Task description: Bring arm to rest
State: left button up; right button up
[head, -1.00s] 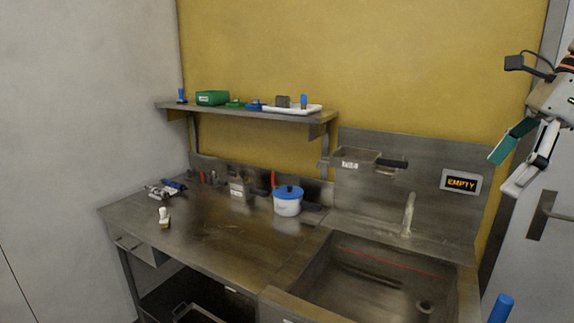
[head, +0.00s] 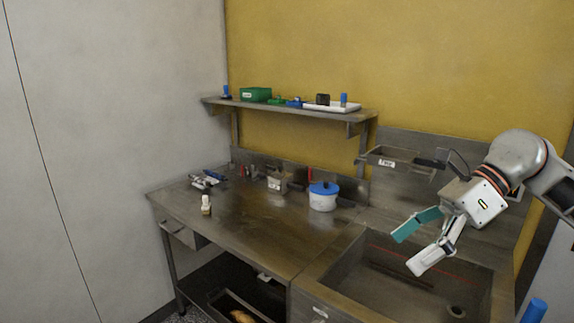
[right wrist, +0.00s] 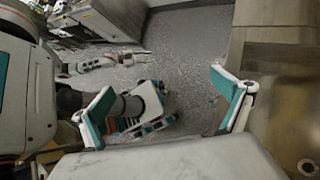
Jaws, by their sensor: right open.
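My right gripper (head: 421,245) comes in from the right in the head view and hangs in front of the sink (head: 400,270). Its two teal-padded fingers are spread apart with nothing between them. In the right wrist view my right gripper (right wrist: 165,108) also shows open and empty, with the speckled floor and parts of my own body beyond it. My left gripper is not in the head view.
A steel table (head: 255,225) holds a pot with a blue lid (head: 323,196) and a small white-topped bottle (head: 206,204). A wall shelf (head: 290,106) carries a green box (head: 255,94). A wire-handled mesh tray (head: 395,162) sits above the sink. Speckled floor (right wrist: 195,45) is open beside the steel unit.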

jog(key=a+f+m+t+y, duration=0.4)
jog(key=a+m+y, duration=0.5)
jog(key=a, duration=0.6)
jog(key=d+f+m+t+h, duration=0.3)
jog(key=f+m+t+h, duration=0.1)
jog(key=f+m, duration=0.55)
jog(key=d+f+m+t+h, duration=0.45)
jog(key=f+m, duration=0.35)
jog(key=m, duration=0.2)
jog(key=d+f+m+t+h, duration=0.3)
jog(key=f+m+t+h, duration=0.15)
jog(key=f+m, duration=0.45)
jog(key=s+d+f+m+g+h, duration=0.1)
jog(key=s+d+f+m+g, duration=0.1)
jog(key=s+f, duration=0.6)
jog(key=s+d+f+m+g+h, duration=0.2)
jog(key=s+f+m+g, duration=0.2)
jog(key=f, duration=0.7)
jog(key=s+m, duration=0.2)
jog(key=s, duration=0.2)
jog(key=shift+s+f+h, duration=0.15)
jog(key=shift+f+h, duration=0.1)
jog(key=shift+h, duration=0.05)
